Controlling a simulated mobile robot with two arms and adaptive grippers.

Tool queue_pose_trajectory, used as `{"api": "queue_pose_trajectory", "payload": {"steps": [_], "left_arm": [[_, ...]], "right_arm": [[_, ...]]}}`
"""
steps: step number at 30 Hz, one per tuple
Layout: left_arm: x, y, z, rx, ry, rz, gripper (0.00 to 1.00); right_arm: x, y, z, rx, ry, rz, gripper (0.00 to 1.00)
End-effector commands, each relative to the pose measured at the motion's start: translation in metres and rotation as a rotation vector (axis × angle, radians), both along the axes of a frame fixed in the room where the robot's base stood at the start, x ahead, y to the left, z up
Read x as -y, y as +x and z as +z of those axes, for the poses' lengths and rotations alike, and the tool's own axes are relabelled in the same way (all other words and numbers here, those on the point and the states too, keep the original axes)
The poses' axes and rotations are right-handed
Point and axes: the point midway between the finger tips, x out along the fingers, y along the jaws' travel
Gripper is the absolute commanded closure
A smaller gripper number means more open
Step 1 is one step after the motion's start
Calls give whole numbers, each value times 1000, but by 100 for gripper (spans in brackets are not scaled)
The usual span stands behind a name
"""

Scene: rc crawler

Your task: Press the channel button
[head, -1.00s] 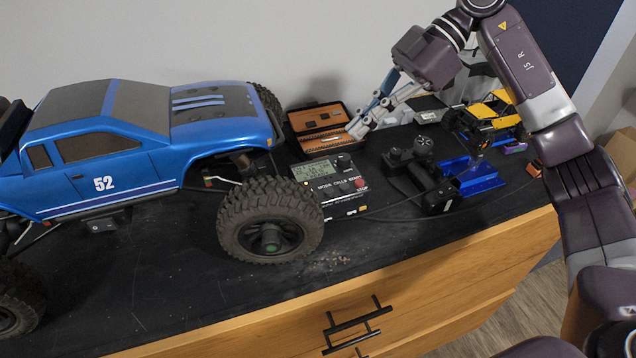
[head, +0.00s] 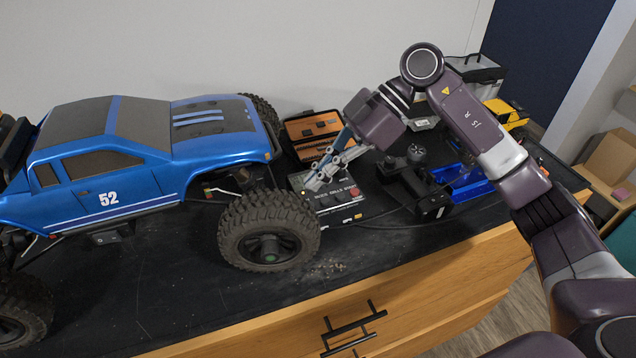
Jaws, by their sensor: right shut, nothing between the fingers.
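A black-and-grey charger-like box (head: 345,214) with a small display and a row of buttons lies on the dark bench top, right of the blue truck's front wheel. It has a red button (head: 354,191) at its right. Small labels run along the buttons; I cannot read a channel label with certainty. My right gripper (head: 314,181) is shut and empty. Its fingertips are over the box's display and upper left buttons, hiding most of the display. I cannot tell whether they touch the box. My left gripper is not in view.
A blue truck (head: 110,165) with big tires fills the left, its front wheel (head: 268,232) close to the box. An open orange-lined case (head: 315,127) is behind. A black transmitter (head: 425,196) and blue tray (head: 470,186) are to the right. The front strip of bench is clear.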

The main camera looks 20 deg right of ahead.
Motion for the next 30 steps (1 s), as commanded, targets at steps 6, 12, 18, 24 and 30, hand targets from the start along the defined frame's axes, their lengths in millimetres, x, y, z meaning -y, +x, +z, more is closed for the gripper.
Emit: {"api": "queue_pose_trajectory", "payload": {"steps": [6,12,18,24,30], "left_arm": [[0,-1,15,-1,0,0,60],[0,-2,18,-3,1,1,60],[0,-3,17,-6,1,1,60],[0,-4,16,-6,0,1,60],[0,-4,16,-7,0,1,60]], "right_arm": [[0,0,-27,-4,0,-1,100],[1,0,-39,1,0,-1,100],[1,1,-40,2,-1,-1,100],[1,0,-45,-1,-2,1,100],[1,0,-60,-1,-4,0,100]]}}
